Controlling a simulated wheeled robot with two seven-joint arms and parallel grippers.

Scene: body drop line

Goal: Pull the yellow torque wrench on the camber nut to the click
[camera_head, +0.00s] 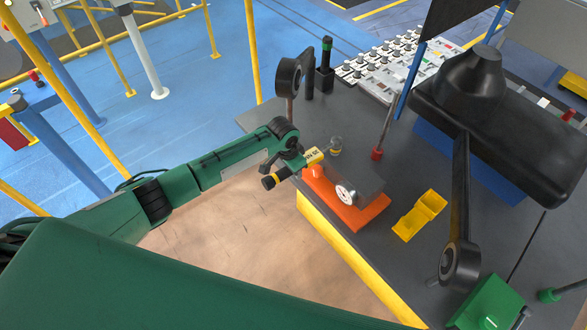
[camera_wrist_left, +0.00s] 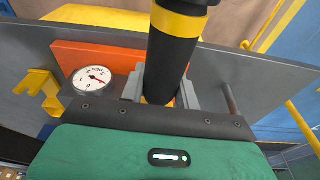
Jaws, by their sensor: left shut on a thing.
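The torque wrench (camera_head: 278,178) has a black grip with yellow bands and a yellow part marked with small dark text. My left gripper (camera_head: 295,166) is shut on it at the near edge of the dark bench. In the left wrist view the black grip (camera_wrist_left: 172,50) stands between the two grey fingers of the left gripper (camera_wrist_left: 162,90). A small grey and brass knob (camera_head: 336,146) stands just beyond the wrench's yellow part. I cannot tell whether it is the camber nut or whether the wrench sits on it. My right gripper is out of view.
An orange base (camera_head: 362,213) with a white dial gauge (camera_head: 345,195) is close to the wrench; the dial also shows in the left wrist view (camera_wrist_left: 92,80). A yellow bracket (camera_head: 420,215), a red-based rod (camera_head: 377,154) and black suspension arms (camera_head: 459,190) crowd the bench (camera_head: 400,260).

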